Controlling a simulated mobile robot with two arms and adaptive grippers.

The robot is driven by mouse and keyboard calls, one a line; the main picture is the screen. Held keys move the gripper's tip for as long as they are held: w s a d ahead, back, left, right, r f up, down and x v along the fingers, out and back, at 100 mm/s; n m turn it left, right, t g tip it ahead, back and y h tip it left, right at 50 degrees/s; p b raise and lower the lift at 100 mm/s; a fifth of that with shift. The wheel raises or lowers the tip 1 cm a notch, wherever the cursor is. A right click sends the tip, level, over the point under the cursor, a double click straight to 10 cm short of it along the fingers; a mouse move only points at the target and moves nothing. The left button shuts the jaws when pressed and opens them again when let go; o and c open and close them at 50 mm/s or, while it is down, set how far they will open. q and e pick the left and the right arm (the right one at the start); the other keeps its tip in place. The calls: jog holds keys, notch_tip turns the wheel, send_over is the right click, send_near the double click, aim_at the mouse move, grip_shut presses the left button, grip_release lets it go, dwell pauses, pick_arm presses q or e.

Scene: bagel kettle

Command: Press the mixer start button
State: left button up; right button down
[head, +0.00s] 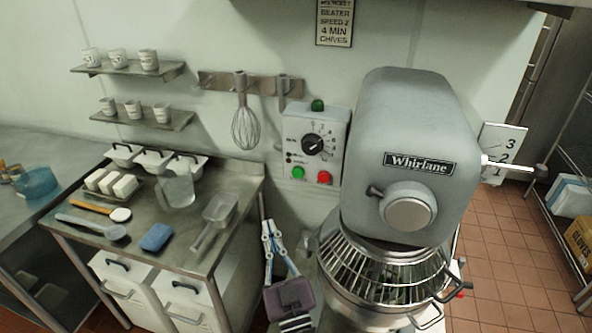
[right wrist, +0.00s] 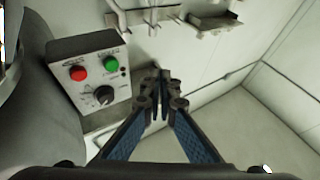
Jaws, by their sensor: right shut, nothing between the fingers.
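The mixer's control box (head: 314,128) is on the wall left of the grey mixer (head: 412,150). Its green button (head: 298,173) is at lower left and its red button (head: 324,177) at lower right, under a black dial (head: 313,144). My right gripper (head: 268,228) is below and left of the box, pointing up, shut and empty. In the right wrist view its fingertips (right wrist: 160,78) are together, to the right of the box, apart from the green button (right wrist: 111,64) in the picture. My left gripper is not in view.
A steel table (head: 225,240) with a scoop (head: 215,218), a clear container (head: 178,188) and a blue sponge (head: 156,237) stands left of my right gripper. A whisk (head: 245,122) hangs above the table. The mixer's wire guard (head: 375,272) is close on the right.

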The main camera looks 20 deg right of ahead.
aim_at(298, 173)
notch_tip(298, 173, up, 6)
jog(key=s+d+m+t+h, duration=0.1)
jog(key=d+m+h, duration=0.1)
jog(key=h, duration=0.1)
jog(key=shift+d+r+m+h, duration=0.25)
jog(key=shift+m+h, duration=0.15)
jog(key=shift+w, duration=0.1)
jog(key=w+d+b, duration=0.1)
jog(key=w+d, duration=0.4)
jog(key=w, duration=0.2)
jog(key=shift+b, duration=0.4)
jog(key=shift+w, duration=0.15)
dwell(0.7)
jog(key=shift+w+d, duration=0.2)
jog(key=shift+w, duration=0.05)
